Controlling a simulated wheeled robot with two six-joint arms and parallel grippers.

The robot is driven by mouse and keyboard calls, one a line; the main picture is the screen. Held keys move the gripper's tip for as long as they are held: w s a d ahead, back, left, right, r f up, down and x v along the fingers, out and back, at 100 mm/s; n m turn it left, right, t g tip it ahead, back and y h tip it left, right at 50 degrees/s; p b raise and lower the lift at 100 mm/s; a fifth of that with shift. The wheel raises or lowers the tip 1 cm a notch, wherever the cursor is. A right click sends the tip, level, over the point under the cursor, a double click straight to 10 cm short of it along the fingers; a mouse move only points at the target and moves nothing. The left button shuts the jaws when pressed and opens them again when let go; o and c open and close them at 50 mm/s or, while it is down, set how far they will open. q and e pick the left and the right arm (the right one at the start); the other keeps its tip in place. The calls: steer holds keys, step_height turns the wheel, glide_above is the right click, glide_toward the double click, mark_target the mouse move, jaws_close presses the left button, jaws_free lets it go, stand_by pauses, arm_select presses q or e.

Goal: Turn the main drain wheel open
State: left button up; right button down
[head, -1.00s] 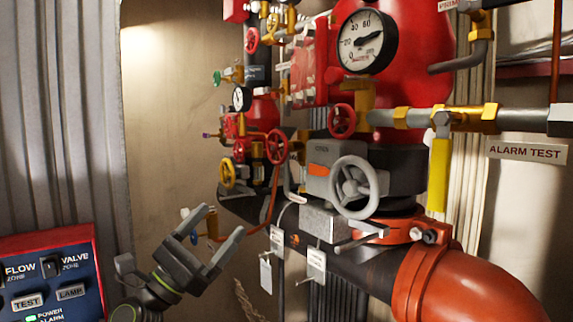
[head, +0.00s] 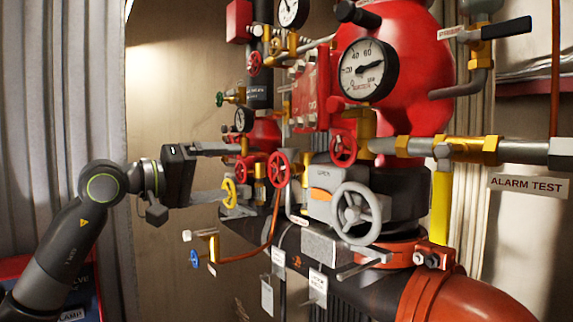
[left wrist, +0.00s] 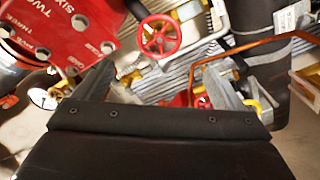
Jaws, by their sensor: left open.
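No readable label marks the main drain wheel, so I cannot tell which wheel it is. In the head view, a grey handwheel (head: 374,228) sits on the box below the large gauge. A yellow handwheel (head: 228,194) and a red handwheel (head: 278,169) are further left. My left gripper (head: 232,170) is open, its fingers pointing right toward the yellow and red wheels. Its lower finger overlaps the yellow wheel; contact is unclear. In the left wrist view, a red wheel (left wrist: 160,36) shows ahead of the open jaws (left wrist: 163,72). My right gripper is not in view.
Orange piping (head: 455,298) fills the lower right. The wall left of the valves is clear.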

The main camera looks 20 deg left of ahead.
mark_target(275, 168)
arm_select(q)
steer(key=p+x, duration=0.7)
steer(key=x, duration=0.7)
steer(key=shift+d+r+p, duration=0.1)
steer(key=shift+r+p, duration=0.05)
steer(key=shift+p, duration=0.2)
steer(key=shift+w+d, duration=0.35)
steer(key=shift+w, duration=0.1)
steer(key=c, duration=1)
